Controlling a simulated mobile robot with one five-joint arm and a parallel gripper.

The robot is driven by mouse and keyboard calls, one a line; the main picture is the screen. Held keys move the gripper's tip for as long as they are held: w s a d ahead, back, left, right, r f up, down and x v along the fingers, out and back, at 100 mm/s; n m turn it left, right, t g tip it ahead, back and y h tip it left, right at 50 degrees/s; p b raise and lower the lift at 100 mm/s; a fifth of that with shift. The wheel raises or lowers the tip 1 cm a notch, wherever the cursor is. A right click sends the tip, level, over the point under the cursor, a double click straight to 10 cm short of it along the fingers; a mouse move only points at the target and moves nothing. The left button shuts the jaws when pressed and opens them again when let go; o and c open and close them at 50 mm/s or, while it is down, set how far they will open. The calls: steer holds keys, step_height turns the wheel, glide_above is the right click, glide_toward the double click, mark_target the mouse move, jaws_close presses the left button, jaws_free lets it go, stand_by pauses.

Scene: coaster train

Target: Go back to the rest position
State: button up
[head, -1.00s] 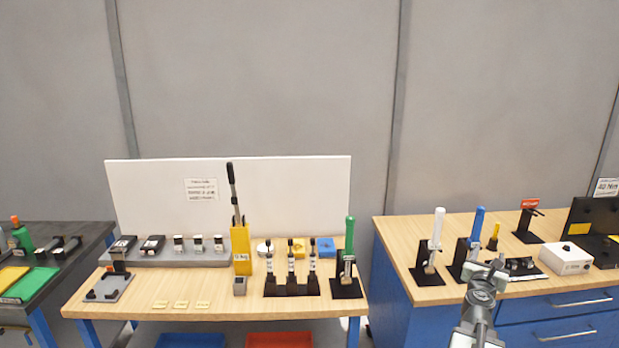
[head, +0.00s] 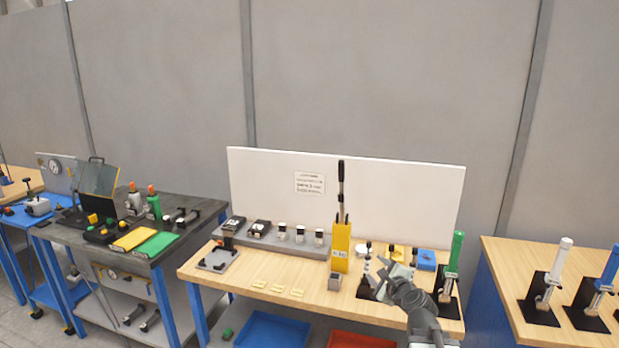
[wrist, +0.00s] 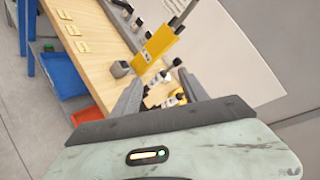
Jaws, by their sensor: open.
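My gripper (head: 392,275) shows at the lower right of the head view, in front of the right part of the middle wooden bench (head: 240,278). In the wrist view my gripper (wrist: 165,100) has its two fingers apart, with nothing held between them. My arm hides part of the black stand with upright tools (head: 367,285).
A green-handled tool (head: 455,252) stands at the bench's right end. Another bench (head: 495,265) with white- and blue-handled tools is at the right. A dark bench (head: 190,236) stands left. Blue (head: 270,330) and red (head: 360,340) bins sit below the middle bench. A white panel (head: 400,195) stands behind it.

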steer(key=s+a+f+n+g+y, duration=0.1)
steer(key=s+a+f+n+g, duration=0.25)
steer(key=a+n, duration=0.2)
steer(key=s+a+f+n+g+y, duration=0.1)
steer(key=s+a+f+n+g, duration=0.1)
steer(key=a+f+n, duration=0.4)
steer(key=s+d+f+n+g+h, duration=0.2)
steer(key=s+f+n+g, duration=0.2)
steer(key=s, duration=0.4)
steer(key=s+d+f+n+g+h, duration=0.2)
steer(key=s+d+f+n+g, duration=0.1)
steer(key=s+n, duration=0.4)
steer(key=shift+s+d+f+g+h, duration=0.3)
steer(key=shift+s+f+g, duration=0.15)
steer(key=shift+s+g, duration=0.5)
steer(key=shift+w, duration=0.2)
